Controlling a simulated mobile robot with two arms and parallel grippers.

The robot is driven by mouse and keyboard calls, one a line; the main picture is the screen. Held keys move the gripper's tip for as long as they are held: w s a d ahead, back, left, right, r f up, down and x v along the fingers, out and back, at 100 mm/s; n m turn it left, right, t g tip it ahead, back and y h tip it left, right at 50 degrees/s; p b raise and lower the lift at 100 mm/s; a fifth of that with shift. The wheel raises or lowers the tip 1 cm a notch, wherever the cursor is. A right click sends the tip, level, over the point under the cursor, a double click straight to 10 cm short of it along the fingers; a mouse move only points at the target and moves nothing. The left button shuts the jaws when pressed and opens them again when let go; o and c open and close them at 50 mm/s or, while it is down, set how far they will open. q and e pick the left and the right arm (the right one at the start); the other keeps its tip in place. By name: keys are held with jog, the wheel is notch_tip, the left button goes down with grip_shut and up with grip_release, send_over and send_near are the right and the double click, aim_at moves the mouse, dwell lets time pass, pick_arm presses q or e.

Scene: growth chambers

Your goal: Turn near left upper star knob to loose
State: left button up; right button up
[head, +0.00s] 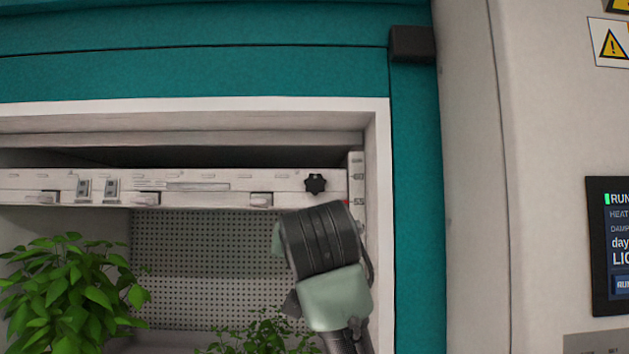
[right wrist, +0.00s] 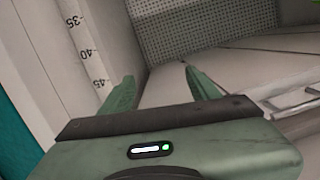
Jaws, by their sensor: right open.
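A black star knob (head: 315,183) sits on the front face near the right end of the white panel (head: 220,178) in the head view. It is the only star knob I see; it does not show in the right wrist view. My right arm rises from below, with its dark wrist just under the knob and apart from it in the picture. In the right wrist view my right gripper (right wrist: 160,84) is open, its two green fingers spread with nothing between them. In the head view its fingers are mostly hidden behind the wrist. My left gripper is not in view.
A white chamber frame (head: 383,240) borders the opening on the right. A vertical scale (right wrist: 82,50) runs beside my fingers. Leafy plants (head: 65,290) stand below the panel, with a perforated wall (head: 200,250) behind. A dark display (head: 610,245) is at far right.

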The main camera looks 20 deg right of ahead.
jog(key=m+t+h, duration=0.1)
send_near(315, 184)
jog(key=p+x, duration=0.4)
jog(key=x, duration=0.3)
jog(key=shift+w+d+r, duration=0.1)
jog(key=shift+w+r, duration=0.05)
jog(key=shift+w, duration=0.1)
jog(key=shift+w+d+p, duration=0.15)
jog(key=shift+w+p, duration=0.3)
jog(key=shift+p, duration=0.05)
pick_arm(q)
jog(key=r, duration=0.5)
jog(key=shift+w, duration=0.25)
pick_arm(e)
jog(key=shift+w, duration=0.1)
grip_shut()
